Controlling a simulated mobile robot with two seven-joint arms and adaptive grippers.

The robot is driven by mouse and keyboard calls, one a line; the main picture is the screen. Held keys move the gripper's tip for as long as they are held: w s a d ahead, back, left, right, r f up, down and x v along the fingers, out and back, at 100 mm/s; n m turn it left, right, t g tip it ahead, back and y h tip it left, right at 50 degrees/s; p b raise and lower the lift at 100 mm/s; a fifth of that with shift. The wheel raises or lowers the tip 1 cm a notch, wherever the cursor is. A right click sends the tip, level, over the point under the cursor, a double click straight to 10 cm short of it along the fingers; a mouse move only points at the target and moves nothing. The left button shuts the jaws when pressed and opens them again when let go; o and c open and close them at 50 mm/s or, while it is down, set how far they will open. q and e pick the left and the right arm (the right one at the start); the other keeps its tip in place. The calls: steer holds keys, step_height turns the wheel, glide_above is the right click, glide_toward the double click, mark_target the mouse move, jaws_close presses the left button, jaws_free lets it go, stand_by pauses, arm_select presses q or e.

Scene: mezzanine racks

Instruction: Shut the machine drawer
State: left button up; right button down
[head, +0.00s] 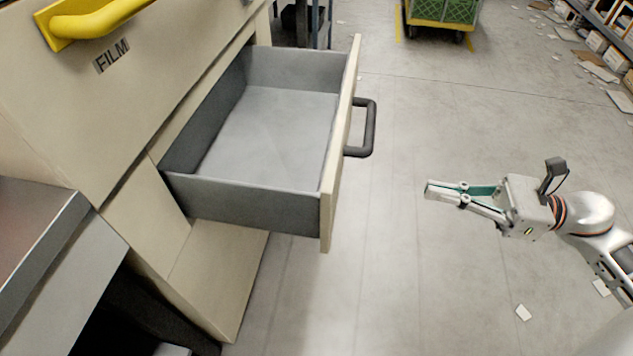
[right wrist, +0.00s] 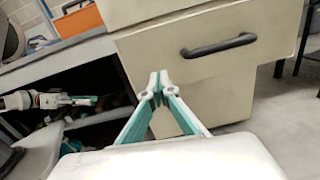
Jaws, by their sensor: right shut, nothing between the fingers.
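The machine drawer (head: 240,198) stands pulled well out of the beige machine (head: 110,110). Its grey inside is empty. A dark bar handle (head: 370,128) is on the right face of its beige front panel (head: 340,150). In the right wrist view the front panel (right wrist: 165,50) and the handle (right wrist: 218,46) are ahead of the fingers. My right gripper (head: 428,189) is shut and empty, to the right of the panel and apart from it. My left gripper (right wrist: 85,101) shows small at the left of the right wrist view; its jaws are too small to judge.
A yellow handle (head: 95,22) sits on the machine above the drawer, beside a FILM label (head: 112,57). A green crate on a yellow cart (head: 440,12) stands at the back. Shelves with boxes (head: 600,45) are at upper right. The floor between drawer and gripper is clear.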

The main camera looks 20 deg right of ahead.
arm_select(q)
steer(key=shift+s+d+f+n+b, duration=0.1)
steer(key=shift+d+n+b, duration=0.2)
steer(key=shift+n+b, duration=0.25)
arm_select(e)
steer(key=w+a+n, duration=0.1)
steer(key=w+a, duration=0.6)
steer(key=a, duration=0.5)
steer(key=shift+w+f+g, duration=0.3)
steer(key=shift+w+g, duration=0.1)
